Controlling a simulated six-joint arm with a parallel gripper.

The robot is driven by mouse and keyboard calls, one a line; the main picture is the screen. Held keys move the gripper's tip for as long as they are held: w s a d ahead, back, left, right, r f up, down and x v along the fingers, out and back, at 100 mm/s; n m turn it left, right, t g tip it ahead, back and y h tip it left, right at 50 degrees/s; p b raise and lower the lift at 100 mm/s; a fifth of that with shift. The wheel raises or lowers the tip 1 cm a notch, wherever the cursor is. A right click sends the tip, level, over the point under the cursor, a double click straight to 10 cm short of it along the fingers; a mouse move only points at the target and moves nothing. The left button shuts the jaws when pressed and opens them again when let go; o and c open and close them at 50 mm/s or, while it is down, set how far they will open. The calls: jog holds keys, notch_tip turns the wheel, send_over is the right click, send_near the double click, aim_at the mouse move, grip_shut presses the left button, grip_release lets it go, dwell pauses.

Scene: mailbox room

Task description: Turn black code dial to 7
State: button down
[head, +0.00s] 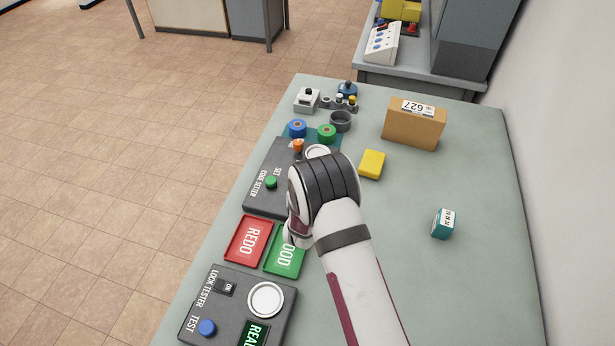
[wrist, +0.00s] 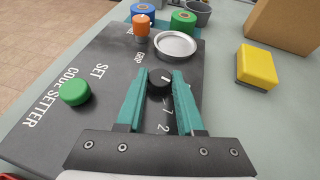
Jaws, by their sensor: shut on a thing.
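The code setter (head: 255,205) is a dark grey panel on the table, with a green SET button (head: 271,182), an orange knob (head: 298,145) and a round silver dish (head: 318,152). In the wrist view, the black code dial (wrist: 160,82) sits between the teal fingers of my gripper (wrist: 160,80), which are shut on it. I cannot tell which digit the dial points to. In the head view my arm hides the dial.
A yellow block (head: 372,164), a cardboard box (head: 413,124) and a teal cube (head: 443,223) stand to the right. Spools and small parts stand behind the panel.

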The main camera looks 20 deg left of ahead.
jog(key=c, duration=0.5)
grip_release()
jog(key=shift+r, duration=0.1)
jog(key=v, duration=1.5)
jog(key=shift+s+d+r, duration=0.1)
jog(key=shift+s+r, duration=0.05)
jog(key=shift+s, duration=0.15)
